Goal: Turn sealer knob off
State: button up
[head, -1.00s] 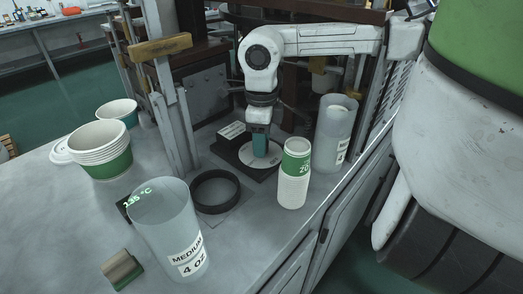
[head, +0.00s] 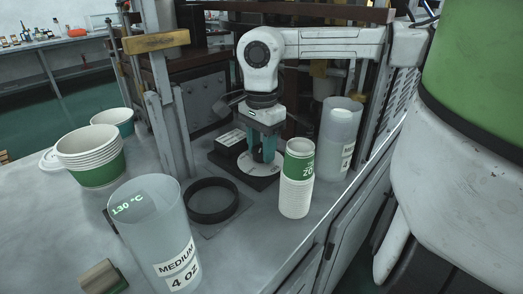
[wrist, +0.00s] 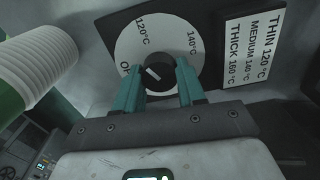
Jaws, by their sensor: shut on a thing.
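The sealer knob (wrist: 153,74) is a dark round knob with a white pointer mark. It sits in the middle of a white dial (wrist: 128,42) marked OFF, 120 °C and 140 °C. My gripper (wrist: 162,75) is shut on the knob, one teal finger on each side. The pointer is slanted; I cannot tell exactly which mark it faces. In the head view the dial (head: 252,169) lies on a black base on the counter, and my gripper (head: 262,156) points down at it, partly hiding the knob. A green readout (head: 128,208) shows 130 °C.
A stack of white and green cups (head: 296,190) stands close to the right of the dial. Clear cylinders stand at the front (head: 150,245) and right (head: 338,140). A black ring (head: 212,215) lies left of the dial. A label card (wrist: 253,47) sits beside it.

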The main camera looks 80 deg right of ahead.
aim_at(260, 148)
jog(key=n+b, duration=0.1)
jog(key=n, duration=0.5)
jog(key=shift+w, duration=0.1)
jog(key=n+b, duration=0.1)
jog(key=n, duration=0.5)
jog(key=shift+b, duration=0.3)
dwell(0.3)
jog(key=o, duration=1.1)
jog(key=shift+c, duration=0.2)
notch_tip(260, 148, up, 11)
jog(key=shift+p, duration=0.45)
jog(key=shift+f, duration=0.1)
